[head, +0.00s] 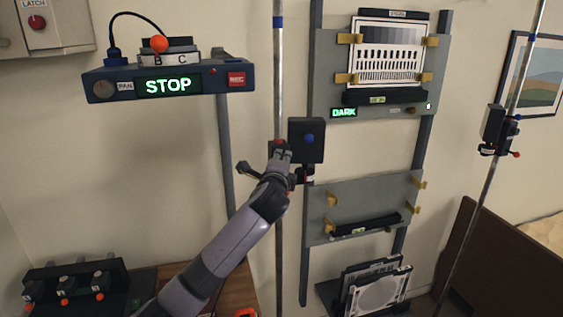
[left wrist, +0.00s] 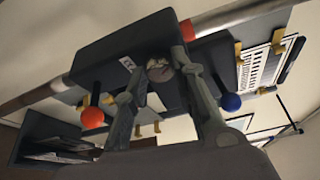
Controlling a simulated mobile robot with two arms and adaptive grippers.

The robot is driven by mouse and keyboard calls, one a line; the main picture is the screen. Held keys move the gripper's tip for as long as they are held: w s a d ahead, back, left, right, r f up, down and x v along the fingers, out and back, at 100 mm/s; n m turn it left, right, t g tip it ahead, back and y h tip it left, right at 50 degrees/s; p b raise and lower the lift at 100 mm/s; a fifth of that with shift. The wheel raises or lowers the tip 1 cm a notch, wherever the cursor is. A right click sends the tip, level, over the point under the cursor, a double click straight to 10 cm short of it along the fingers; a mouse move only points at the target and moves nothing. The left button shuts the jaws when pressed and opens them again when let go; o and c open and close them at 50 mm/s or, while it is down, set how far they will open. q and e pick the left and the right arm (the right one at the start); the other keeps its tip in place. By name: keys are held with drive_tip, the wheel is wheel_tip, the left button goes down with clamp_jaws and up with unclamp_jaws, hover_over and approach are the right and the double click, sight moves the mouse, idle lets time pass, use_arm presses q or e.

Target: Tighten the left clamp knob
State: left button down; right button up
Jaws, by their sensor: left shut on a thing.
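The left clamp is a dark block (head: 306,140) on the left vertical pole (head: 278,80), with a blue ball on its face. In the left wrist view the clamp body (left wrist: 110,55) fills the upper middle, with an orange-red ball (left wrist: 92,118) on one side and a blue ball (left wrist: 231,102) on the other. My left gripper (head: 281,148) is at the clamp, its fingers (left wrist: 160,78) closed around a small round grey knob (left wrist: 159,70). In the head view the gripper hides most of that knob. My right gripper is not in view.
A second clamp (head: 494,125) sits on the right pole. A shelf unit with a STOP display (head: 168,86) is at the upper left. Grey panels (head: 320,205) with yellow clips stand right of the left pole. A black rack with knobs (head: 75,285) is at the lower left.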

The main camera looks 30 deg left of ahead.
use_arm(q)
drive_tip(key=m, duration=0.1)
drive_tip(key=m+g, duration=0.2)
drive_tip(key=m, duration=0.1)
drive_tip(key=shift+r, duration=0.25)
drive_tip(key=shift+w+d+m+g, duration=0.1)
drive_tip(key=shift+m+g, duration=0.4)
drive_tip(key=shift+m, duration=0.3)
drive_tip(key=c, duration=1.3)
unclamp_jaws()
drive_tip(key=v, duration=1.2)
drive_tip(key=shift+d+f, duration=0.1)
drive_tip(key=shift+d, duration=0.05)
